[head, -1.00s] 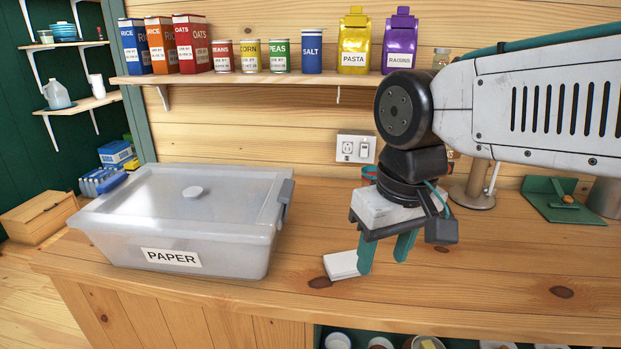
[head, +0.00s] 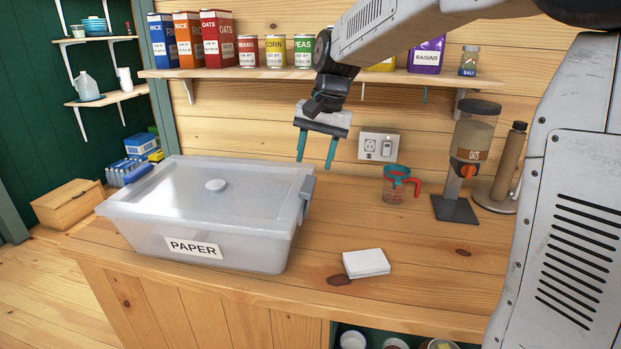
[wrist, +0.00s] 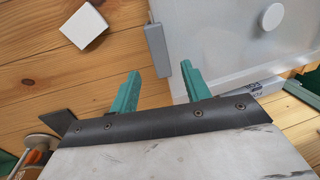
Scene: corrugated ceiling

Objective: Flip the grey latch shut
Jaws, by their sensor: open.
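A clear plastic box (head: 150,225) with a frosted lid and a PAPER label stands on the wooden counter. The grey latch (head: 307,190) is on the box's right end, near the lid's edge. It also shows in the wrist view (wrist: 158,52) as a grey bar beside the box. My gripper (head: 315,164) is open and empty, above and behind the latch end of the box. In the wrist view its two teal fingers (wrist: 158,82) are apart, with the latch beyond them. Whether any finger touches the latch I cannot tell; a gap seems to show.
A white stack of paper or cards (head: 366,263) lies on the counter right of the box. A measuring cup (head: 396,188) and an oats dispenser (head: 472,150) stand farther right. A shelf (head: 270,73) with food packages runs along the wall behind my gripper.

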